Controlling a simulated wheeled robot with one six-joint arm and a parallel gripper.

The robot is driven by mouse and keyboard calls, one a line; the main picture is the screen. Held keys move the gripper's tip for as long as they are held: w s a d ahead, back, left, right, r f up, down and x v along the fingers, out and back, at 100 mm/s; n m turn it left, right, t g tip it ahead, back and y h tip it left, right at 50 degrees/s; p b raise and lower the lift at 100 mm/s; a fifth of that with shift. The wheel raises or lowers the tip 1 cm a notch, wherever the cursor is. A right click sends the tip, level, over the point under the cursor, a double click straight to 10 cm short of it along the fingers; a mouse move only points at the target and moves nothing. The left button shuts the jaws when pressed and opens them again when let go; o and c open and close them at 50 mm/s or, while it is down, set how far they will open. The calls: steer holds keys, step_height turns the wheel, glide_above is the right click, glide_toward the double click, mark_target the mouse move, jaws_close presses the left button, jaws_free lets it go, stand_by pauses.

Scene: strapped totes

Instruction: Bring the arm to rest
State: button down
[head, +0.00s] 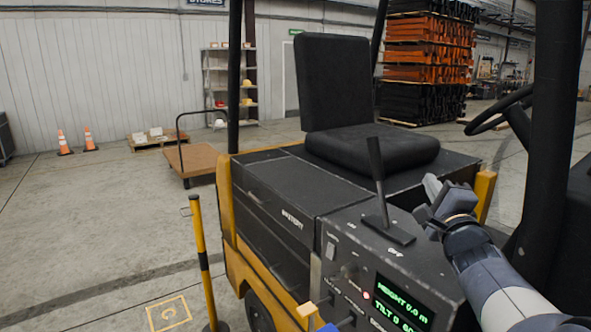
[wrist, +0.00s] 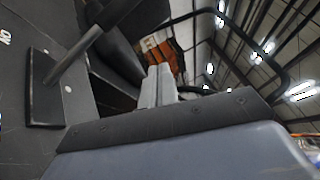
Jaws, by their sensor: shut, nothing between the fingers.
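My arm reaches in from the lower right of the head view, and my gripper (head: 432,186) is above the right end of the forklift's dark control panel (head: 345,230). Its fingers are shut and empty, pointing up and to the left. In the wrist view the two pale fingers of my gripper (wrist: 158,84) lie side by side. A black lever (head: 377,185) stands on the panel to the left of my gripper, apart from it. The lever also shows at the left of the wrist view (wrist: 75,55).
The black seat (head: 370,150) is behind the panel. A steering wheel (head: 500,108) and a thick dark post (head: 553,130) are close on the right. A lit green display (head: 402,303) is at the panel's front. A yellow-black post (head: 201,255) stands at left, with open floor around it.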

steer(key=d+f+b+v, duration=0.1)
steer(key=d+b+v, duration=0.1)
steer(key=v, duration=1.1)
steer(key=shift+d, duration=0.55)
steer(key=shift+f, duration=0.1)
steer(key=shift+a, duration=0.1)
